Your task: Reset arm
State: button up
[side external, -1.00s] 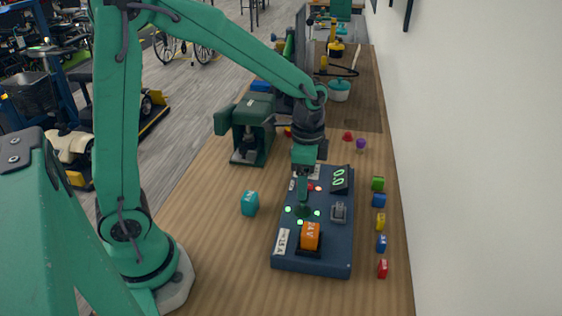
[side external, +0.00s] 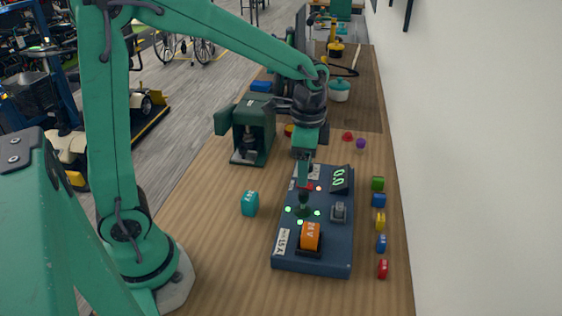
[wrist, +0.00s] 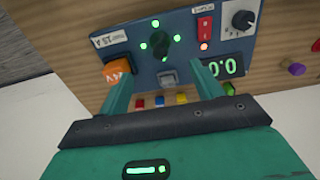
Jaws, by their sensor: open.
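The green-digit display (wrist: 221,67) reads 0.0.
A teal block (side external: 250,203) stands left of the panel. Several small coloured blocks, one of them green (side external: 377,184), line the right edge of the wooden bench (side external: 215,255). A dark green vise-like machine (side external: 250,132) stands behind left. The white wall (side external: 470,150) rises on the right.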

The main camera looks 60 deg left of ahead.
jog(key=shift+s+r, duration=0.1)
jog(key=shift+s+a+r+n, duration=0.2)
jog(key=shift+s+r+n, duration=0.15)
jog(key=shift+r, duration=0.15)
jog(key=s+a+r+n+t, duration=0.1)
jog(key=s+r+n+t, duration=0.1)
jog(key=s, duration=0.4)
jog(key=s+a+r+n+t, duration=0.2)
jog(key=s+r+n+t, duration=0.1)
jog(key=s+r+n, duration=0.2)
jog(key=shift+s+n+t, duration=0.3)
jog(key=shift+s+n, duration=0.35)
jog(key=shift+s, duration=0.6)
jog(key=shift+a, duration=0.1)
